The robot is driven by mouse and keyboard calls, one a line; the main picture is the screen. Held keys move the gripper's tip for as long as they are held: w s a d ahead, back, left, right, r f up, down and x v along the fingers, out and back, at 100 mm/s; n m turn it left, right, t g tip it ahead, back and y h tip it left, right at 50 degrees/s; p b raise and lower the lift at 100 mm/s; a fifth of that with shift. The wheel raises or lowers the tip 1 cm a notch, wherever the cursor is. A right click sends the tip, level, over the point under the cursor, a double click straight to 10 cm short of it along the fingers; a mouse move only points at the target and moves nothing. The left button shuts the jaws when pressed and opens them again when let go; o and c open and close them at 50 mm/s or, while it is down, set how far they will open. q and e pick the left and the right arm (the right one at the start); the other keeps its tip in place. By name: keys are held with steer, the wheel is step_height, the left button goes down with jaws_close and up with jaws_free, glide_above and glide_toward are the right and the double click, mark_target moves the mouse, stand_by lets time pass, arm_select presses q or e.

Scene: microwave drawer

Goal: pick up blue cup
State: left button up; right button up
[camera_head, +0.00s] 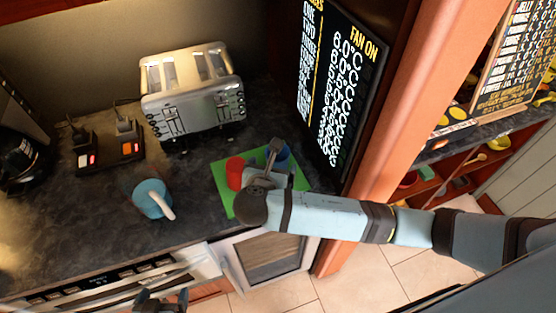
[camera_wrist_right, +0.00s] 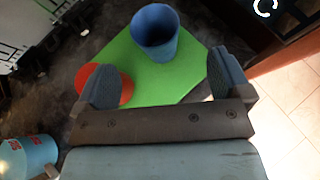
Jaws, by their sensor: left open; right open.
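The blue cup (camera_wrist_right: 156,30) stands upright on a green mat (camera_wrist_right: 165,78), ahead of my right gripper in the right wrist view. In the head view the blue cup (camera_head: 281,154) shows partly behind my right gripper (camera_head: 272,155). My right gripper (camera_wrist_right: 160,88) is open, with the cup beyond its fingertips and nothing between the fingers but mat. A red cup (camera_head: 235,172) stands on the mat to the left; the left finger partly covers it in the wrist view. My left gripper (camera_head: 162,299) is low at the bottom edge of the head view, open, away from the counter top.
A light-blue cup or pot (camera_head: 150,197) with a pale handle is on the counter to the left. A silver toaster (camera_head: 192,91) stands behind the mat. A dark menu board (camera_head: 340,75) and an orange post (camera_head: 385,140) bound the right. An oven front lies below the counter.

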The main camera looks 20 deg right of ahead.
steer(key=x, duration=0.3)
steer(key=p+x, duration=0.1)
steer(key=x, duration=0.6)
steer(key=shift+w+a+f+p, duration=0.15)
steer(key=shift+a+p, duration=0.25)
steer(key=shift+w+d+f, duration=0.1)
steer(key=shift+w+f, duration=0.1)
steer(key=c, duration=0.9)
steer(key=shift+c, duration=0.4)
steer(key=shift+r, duration=0.15)
